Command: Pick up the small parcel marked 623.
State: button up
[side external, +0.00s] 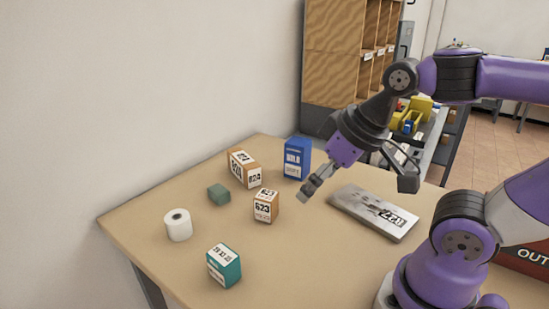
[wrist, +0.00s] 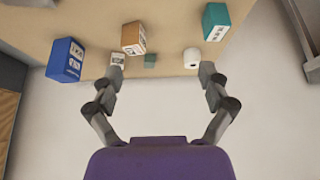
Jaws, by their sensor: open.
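The small parcel marked 623 (side external: 266,207) is a brown box with white labels, standing upright on the table. In the wrist view it is the brown box (wrist: 133,38) at upper left of centre. My gripper (side external: 308,189) is above the table, to the right of the parcel and apart from it. In the wrist view its two fingers (wrist: 160,75) are spread with nothing between them. The parcel is not hidden.
A larger brown 824 box (side external: 243,168), blue box (side external: 297,158), green block (side external: 219,194), white roll (side external: 178,225) and teal box (side external: 224,266) stand around the parcel. A flat grey package (side external: 373,212) lies at right. The wooden table (side external: 150,208) meets a wall behind.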

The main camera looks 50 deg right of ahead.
jog(key=n+y, duration=0.1)
jog(key=n, duration=0.1)
send_near(272, 196)
jog(key=x, duration=0.6)
jog(key=shift+w+d+f, duration=0.15)
jog(key=shift+w+f, duration=0.1)
jog(key=shift+w, duration=0.05)
jog(key=shift+x, duration=3.15)
jog(key=shift+s, duration=0.2)
jog(key=c, duration=1.3)
